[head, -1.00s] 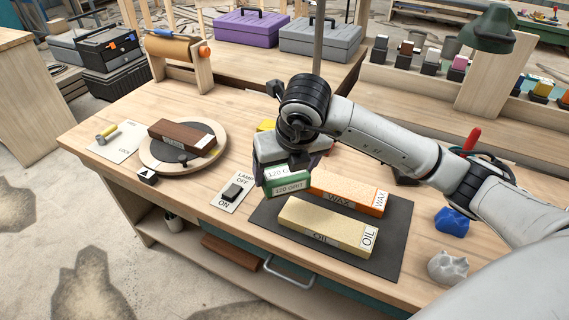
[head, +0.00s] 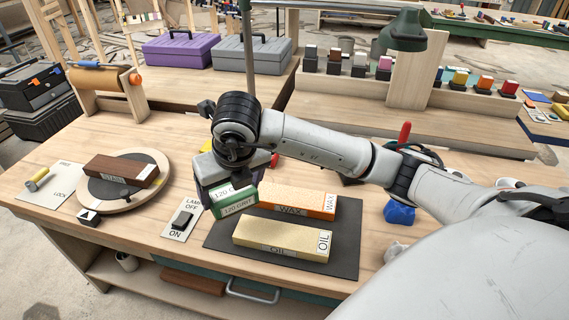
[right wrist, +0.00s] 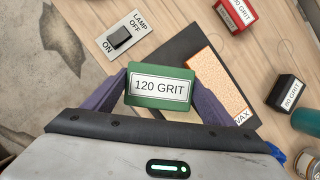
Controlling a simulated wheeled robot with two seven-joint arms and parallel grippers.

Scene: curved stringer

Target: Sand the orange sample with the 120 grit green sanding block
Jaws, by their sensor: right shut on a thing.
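My right gripper (right wrist: 160,92) is shut on the green 120 grit sanding block (right wrist: 160,78), which is held between its two fingers. In the head view the green block (head: 240,207) is above the left edge of the dark mat, beside the orange sample. The orange sample (head: 302,199), labelled WAX, lies on the dark mat (head: 345,245) behind the pale yellow sample. It also shows in part in the right wrist view (right wrist: 215,85), right of the block. The block appears apart from the orange sample. My left gripper is not in view.
The yellow OIL sample (head: 280,238) lies at the mat's front. A lamp switch plate (head: 182,220) is left of the mat. A brown piece (head: 122,170) lies on a round turntable (head: 100,192). A red block (right wrist: 236,14) and black 80 grit block (right wrist: 287,92) stand nearby.

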